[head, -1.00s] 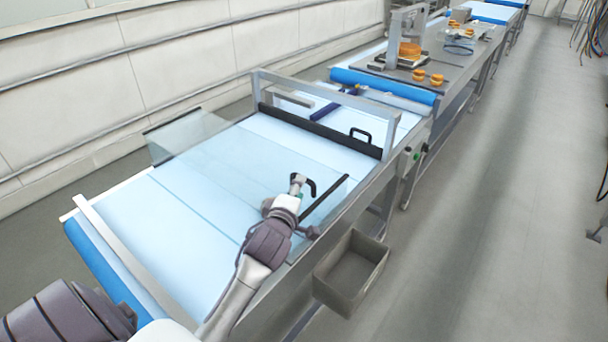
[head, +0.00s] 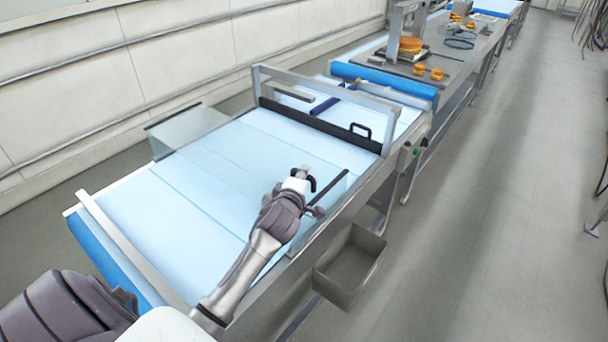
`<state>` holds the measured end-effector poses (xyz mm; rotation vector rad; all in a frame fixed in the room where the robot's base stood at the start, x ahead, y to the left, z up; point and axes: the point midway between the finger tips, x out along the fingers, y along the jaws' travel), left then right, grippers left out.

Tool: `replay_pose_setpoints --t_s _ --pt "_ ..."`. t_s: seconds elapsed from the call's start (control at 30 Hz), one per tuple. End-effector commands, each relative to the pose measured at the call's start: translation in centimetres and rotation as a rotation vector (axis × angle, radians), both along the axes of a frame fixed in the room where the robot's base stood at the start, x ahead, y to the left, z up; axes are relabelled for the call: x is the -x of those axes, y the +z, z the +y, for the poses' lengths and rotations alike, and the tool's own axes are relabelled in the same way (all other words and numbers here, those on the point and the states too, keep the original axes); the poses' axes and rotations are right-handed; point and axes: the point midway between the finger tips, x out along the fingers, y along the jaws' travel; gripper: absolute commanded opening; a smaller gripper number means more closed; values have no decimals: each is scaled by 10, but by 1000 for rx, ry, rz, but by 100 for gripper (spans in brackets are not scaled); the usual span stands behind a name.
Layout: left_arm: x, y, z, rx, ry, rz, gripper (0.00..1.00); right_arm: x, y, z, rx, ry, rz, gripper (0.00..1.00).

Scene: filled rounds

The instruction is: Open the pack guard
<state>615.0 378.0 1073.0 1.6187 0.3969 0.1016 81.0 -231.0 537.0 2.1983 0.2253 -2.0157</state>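The pack guard (head: 320,129) shows as a dark bar across the pale blue conveyor, under a grey metal frame. A black loop handle (head: 361,130) stands up near the bar's right end. Clear panels rise along both sides of the belt, the left one (head: 190,128) plainest; a clear sheet between them is hard to make out. My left gripper (head: 307,180) is over the belt's right side, beside the dark top edge of the right panel. It is apart from the handle, on the near side of it. Its fingers are small and partly hidden by my wrist. My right gripper is out of view.
A grey open bin (head: 350,266) hangs at the conveyor's right side. A control box with a green button (head: 404,160) sits on the right rail near the frame. Beyond are a blue roller (head: 383,83) and a table with orange rounds (head: 411,45).

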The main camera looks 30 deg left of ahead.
Motion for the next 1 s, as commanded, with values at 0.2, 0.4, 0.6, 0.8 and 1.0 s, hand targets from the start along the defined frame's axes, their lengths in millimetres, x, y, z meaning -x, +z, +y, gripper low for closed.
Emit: replay_pose_setpoints --t_s 0.2,0.4,0.6,0.8,1.0 --pt "0 -1 0 1 0 2 0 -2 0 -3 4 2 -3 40" --pt "-2 -2 0 2 0 2 0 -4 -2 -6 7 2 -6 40" --pt "-28 -3 -3 6 1 -5 0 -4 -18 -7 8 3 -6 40" --pt "-82 -6 -7 8 0 -8 0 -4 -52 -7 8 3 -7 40" --pt "-134 -7 -12 7 -2 -6 0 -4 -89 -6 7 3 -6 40"
